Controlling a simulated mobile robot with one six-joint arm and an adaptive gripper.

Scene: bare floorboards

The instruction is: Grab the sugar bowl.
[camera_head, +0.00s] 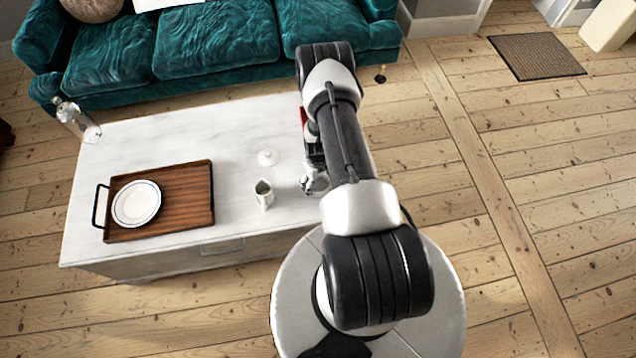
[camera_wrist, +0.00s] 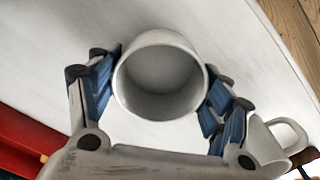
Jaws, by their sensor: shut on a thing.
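A round white open-topped vessel, which I take to be the sugar bowl (camera_wrist: 160,75), sits between the blue-padded fingers of my gripper (camera_wrist: 161,95) in the wrist view. The fingers are closed on its left and right sides. Its inside looks empty. In the head view my gripper (camera_head: 315,175) is low over the right part of the white table, partly hidden by my arm, and the bowl is hard to make out there. I cannot tell whether the bowl still touches the table.
A white cup with a handle (camera_wrist: 268,145) is close beside the right finger. On the table (camera_head: 230,125) stand a small pitcher (camera_head: 264,196), a white piece (camera_head: 268,157), a wooden tray (camera_head: 185,190) with a plate (camera_head: 136,203), and a glass bottle (camera_head: 78,120). A teal sofa (camera_head: 215,40) stands behind.

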